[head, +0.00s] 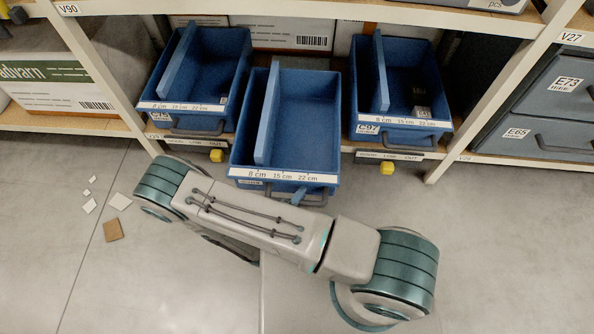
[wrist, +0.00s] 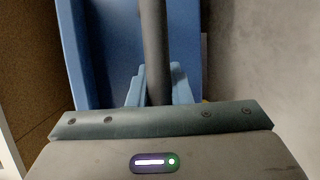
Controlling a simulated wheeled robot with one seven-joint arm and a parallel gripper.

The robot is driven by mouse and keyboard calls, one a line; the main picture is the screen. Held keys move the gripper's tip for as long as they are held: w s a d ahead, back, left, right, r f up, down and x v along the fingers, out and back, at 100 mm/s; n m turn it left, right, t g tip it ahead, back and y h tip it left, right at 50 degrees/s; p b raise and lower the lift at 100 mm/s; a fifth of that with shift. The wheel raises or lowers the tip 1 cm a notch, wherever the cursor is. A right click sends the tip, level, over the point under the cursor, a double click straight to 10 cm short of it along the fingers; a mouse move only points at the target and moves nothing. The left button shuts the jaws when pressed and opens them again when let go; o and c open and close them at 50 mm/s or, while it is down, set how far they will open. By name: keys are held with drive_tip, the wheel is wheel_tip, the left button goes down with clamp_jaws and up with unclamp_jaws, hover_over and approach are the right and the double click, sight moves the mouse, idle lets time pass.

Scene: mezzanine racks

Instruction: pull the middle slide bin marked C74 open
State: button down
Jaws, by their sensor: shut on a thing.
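The middle blue slide bin (head: 310,110) sticks out past the shelf front, farther forward than the bins on either side. It has a lengthwise divider and a front strip with 8, 15 and 22 cm marks. Its small label is partly hidden by my arm, so I cannot read C74. My gripper (head: 301,196) is at the bin's front, mostly hidden behind my arm. In the wrist view my gripper (wrist: 152,88) is shut on the dark grey bar handle (wrist: 153,40), with light blue fingers on both sides of it. The blue bin front (wrist: 105,50) is close behind.
A left blue bin (head: 215,75) and a right blue bin marked C97 (head: 410,80) sit back on the shelf. Grey drawers E73 (head: 558,90) stand at right. Scraps (head: 113,231) lie on the otherwise open floor.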

drive_tip(key=s, duration=0.6)
drive_tip(key=shift+a, duration=0.35)
drive_tip(key=c, duration=1.6)
unclamp_jaws()
drive_tip(key=p+v, duration=0.2)
drive_tip(key=v, duration=1.1)
drive_tip(key=shift+s+a+p, duration=0.2)
drive_tip(key=shift+s+p, duration=0.2)
drive_tip(key=shift+r, duration=0.1)
